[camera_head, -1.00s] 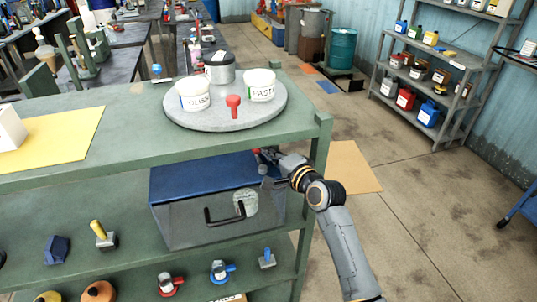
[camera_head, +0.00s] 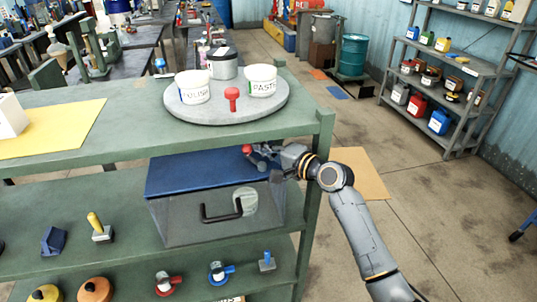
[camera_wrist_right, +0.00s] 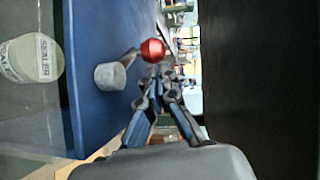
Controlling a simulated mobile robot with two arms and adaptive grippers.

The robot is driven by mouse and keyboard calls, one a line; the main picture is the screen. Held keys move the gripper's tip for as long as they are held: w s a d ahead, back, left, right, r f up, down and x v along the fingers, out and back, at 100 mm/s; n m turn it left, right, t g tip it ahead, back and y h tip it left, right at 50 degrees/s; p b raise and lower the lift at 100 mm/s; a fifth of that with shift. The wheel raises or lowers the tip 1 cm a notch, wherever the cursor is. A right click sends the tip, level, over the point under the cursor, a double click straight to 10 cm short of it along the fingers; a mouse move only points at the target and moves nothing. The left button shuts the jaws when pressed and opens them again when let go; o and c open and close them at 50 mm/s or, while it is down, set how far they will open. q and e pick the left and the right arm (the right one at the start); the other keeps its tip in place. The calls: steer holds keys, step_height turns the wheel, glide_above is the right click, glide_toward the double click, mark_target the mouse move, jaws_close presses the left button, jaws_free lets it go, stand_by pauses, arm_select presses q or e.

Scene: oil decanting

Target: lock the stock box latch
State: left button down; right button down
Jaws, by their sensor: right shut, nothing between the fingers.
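The stock box (camera_head: 175,218) stands on the shelf under the worktop, with a blue lid (camera_head: 190,172), a see-through grey front and a black handle (camera_head: 221,210). The lid looks closed. The latch's red ball knob (camera_head: 247,149) shows at the lid's right part; in the right wrist view the red knob (camera_wrist_right: 152,50) is on a thin grey lever beside a grey round stub (camera_wrist_right: 110,76). My right gripper (camera_head: 264,160) is shut and empty at the box's right end. In the wrist view its fingertips (camera_wrist_right: 160,74) are close to the knob; contact is unclear. My left gripper is out of view.
The green worktop (camera_head: 130,140) is just above the box, and its right post (camera_head: 313,200) is close to my right arm. A turntable (camera_head: 215,113) with tubs stands on top. Hand tools lie on the lower shelves. Open floor is to the right.

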steer(key=shift+w+a+f+b, duration=0.1)
steer(key=shift+a+f+b, duration=0.15)
steer(key=shift+b, duration=0.3)
steer(key=shift+a+r+n+g+y+b, duration=0.1)
steer(key=shift+a+n+g+y+b, duration=0.2)
steer(key=shift+n+g+y+b, duration=0.45)
steer(key=shift+a, duration=0.15)
steer(key=shift+s+a+r, duration=0.1)
steer(key=shift+s+a, duration=0.1)
stand_by(0.6)
steer(key=shift+d, duration=0.1)
